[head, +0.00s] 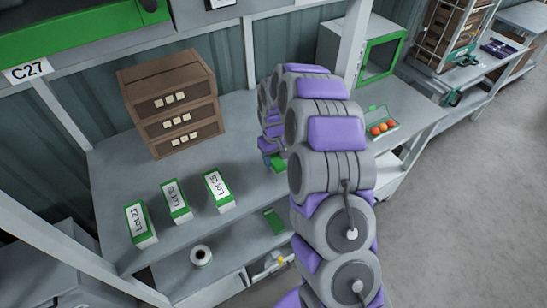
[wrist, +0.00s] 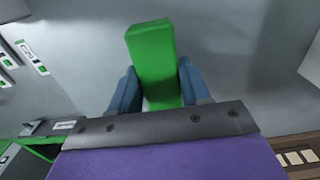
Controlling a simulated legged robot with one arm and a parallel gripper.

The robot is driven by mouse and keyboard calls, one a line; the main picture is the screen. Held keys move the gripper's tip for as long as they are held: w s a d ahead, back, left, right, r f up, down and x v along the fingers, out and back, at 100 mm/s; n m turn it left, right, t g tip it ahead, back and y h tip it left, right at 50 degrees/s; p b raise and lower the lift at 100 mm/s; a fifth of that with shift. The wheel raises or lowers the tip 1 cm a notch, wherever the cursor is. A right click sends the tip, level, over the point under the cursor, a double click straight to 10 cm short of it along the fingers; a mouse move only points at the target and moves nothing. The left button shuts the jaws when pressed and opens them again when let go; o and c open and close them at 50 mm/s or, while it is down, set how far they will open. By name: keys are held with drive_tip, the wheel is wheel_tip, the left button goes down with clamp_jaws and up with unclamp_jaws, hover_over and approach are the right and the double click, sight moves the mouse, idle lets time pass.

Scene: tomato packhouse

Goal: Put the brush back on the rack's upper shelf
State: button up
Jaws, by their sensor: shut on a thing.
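My gripper (head: 268,152) is over the grey rack shelf (head: 240,125), mostly hidden behind my arm. In the wrist view, its two blue fingers (wrist: 158,85) are shut on a green block-shaped thing (wrist: 152,45), which I take to be the brush. Only its plain green side shows; I see no bristles. A bit of green shows at the gripper in the head view too (head: 275,162). The grey surface lies behind the brush in the wrist view; I cannot tell whether they touch.
A brown drawer box (head: 155,85) stands on the grey shelf, left of my gripper. Several white-and-green lot boxes (head: 177,200) stand along its front. A tape roll (head: 201,255) and a green item (head: 275,222) are lower down. A rack post (head: 352,40) rises behind my arm.

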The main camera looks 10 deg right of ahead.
sight(272, 157)
drive_tip(key=o, duration=0.9)
drive_tip(key=shift+a, duration=0.1)
drive_tip(key=shift+c, duration=0.2)
drive_tip(key=o, duration=0.3)
drive_tip(key=shift+a, duration=0.3)
drive_tip(key=shift+o, duration=0.2)
drive_tip(key=shift+d+r, duration=0.1)
drive_tip(key=shift+d, duration=0.05)
drive_tip(key=shift+r, duration=0.25)
wheel_tip(272, 157, up, 11)
drive_tip(key=p, duration=0.1)
drive_tip(key=s+a+r, duration=0.1)
drive_tip(key=s+r, duration=0.7)
drive_tip(key=s, duration=0.3)
drive_tip(key=s+r+m+g, duration=0.1)
drive_tip(key=s, duration=1.4)
drive_tip(key=s+d+r+m, duration=0.1)
drive_tip(key=s+r+m, duration=0.1)
drive_tip(key=s, duration=1.4)
drive_tip(key=shift+m+g, duration=0.3)
drive_tip(key=shift+g, duration=0.1)
